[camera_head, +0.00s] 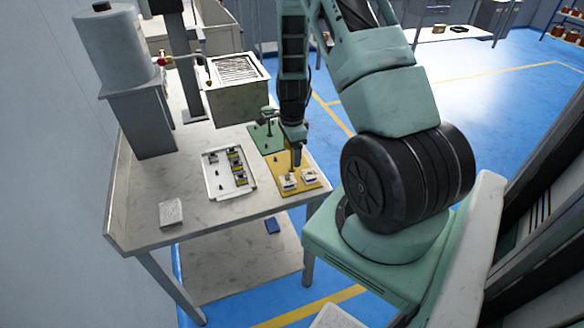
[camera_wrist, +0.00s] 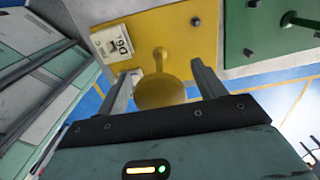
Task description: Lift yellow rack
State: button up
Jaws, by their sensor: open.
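The yellow rack (camera_head: 276,166) is a flat plate lying on the right part of the table, with two white blocks near its front edge. In the wrist view the yellow rack (camera_wrist: 175,38) shows a yellow stem with a wide round knob (camera_wrist: 160,92) and a white block marked with text (camera_wrist: 115,42). My gripper (camera_head: 296,160) is over the rack, pointing down. In the wrist view my gripper (camera_wrist: 161,72) is open, with one finger on each side of the stem and knob. A gap shows on the right; contact on the left cannot be told.
A green plate (camera_head: 262,134) with a post lies just behind the rack. A white tray (camera_head: 212,187) with several small parts is to its left. A grey block (camera_head: 171,212), a large cylinder machine (camera_head: 118,45) and a grey bin (camera_head: 237,105) also stand on the table (camera_head: 190,222).

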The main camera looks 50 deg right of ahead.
grip_shut()
